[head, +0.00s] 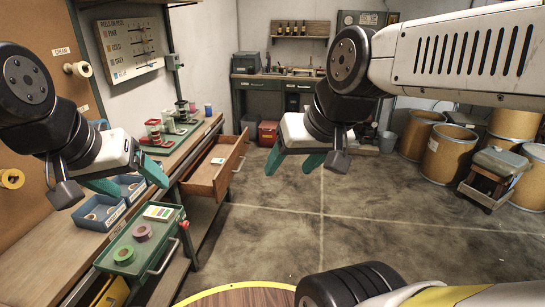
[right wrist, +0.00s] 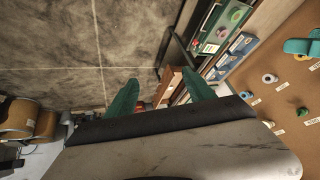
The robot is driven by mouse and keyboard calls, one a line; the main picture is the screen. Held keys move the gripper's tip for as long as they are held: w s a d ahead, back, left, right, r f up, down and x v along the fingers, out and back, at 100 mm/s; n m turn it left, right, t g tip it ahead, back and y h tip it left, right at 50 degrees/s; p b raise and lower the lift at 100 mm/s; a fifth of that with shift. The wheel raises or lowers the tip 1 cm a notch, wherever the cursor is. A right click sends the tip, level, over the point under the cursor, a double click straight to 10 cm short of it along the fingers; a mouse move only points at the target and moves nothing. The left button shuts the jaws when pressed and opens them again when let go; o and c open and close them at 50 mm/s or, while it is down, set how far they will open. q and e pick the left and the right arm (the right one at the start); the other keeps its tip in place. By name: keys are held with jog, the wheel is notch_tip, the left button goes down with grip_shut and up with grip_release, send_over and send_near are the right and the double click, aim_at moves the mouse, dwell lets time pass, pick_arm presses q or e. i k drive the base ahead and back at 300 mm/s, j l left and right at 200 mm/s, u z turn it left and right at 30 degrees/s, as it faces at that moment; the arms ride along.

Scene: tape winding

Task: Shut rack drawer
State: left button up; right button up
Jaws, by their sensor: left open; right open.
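A wooden drawer (head: 206,181) stands pulled out from under the long bench on the left, its front panel facing the open floor. A small light item with a green part lies in it. The drawer also shows partly between my fingers in the right wrist view (right wrist: 167,84). My right gripper (head: 293,165) is open and empty, in the air to the right of the drawer front, apart from it in the picture. It also shows in the right wrist view (right wrist: 160,92). My left gripper (head: 126,179) is open and empty, above the bench, left of the drawer.
A green tray unit (head: 125,268) with a handle and tape rolls stands at the near left. Blue bins (head: 90,216) sit on the bench (head: 35,270). A round wooden table top (head: 245,297) is at the bottom. Drums (head: 447,155) stand at right. The middle floor is clear.

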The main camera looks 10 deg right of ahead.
aim_at(200, 178)
jog(key=i+l+u, duration=0.2)
jog(key=i, duration=0.3)
jog(key=i+l+u, duration=0.2)
jog(key=i, duration=0.3)
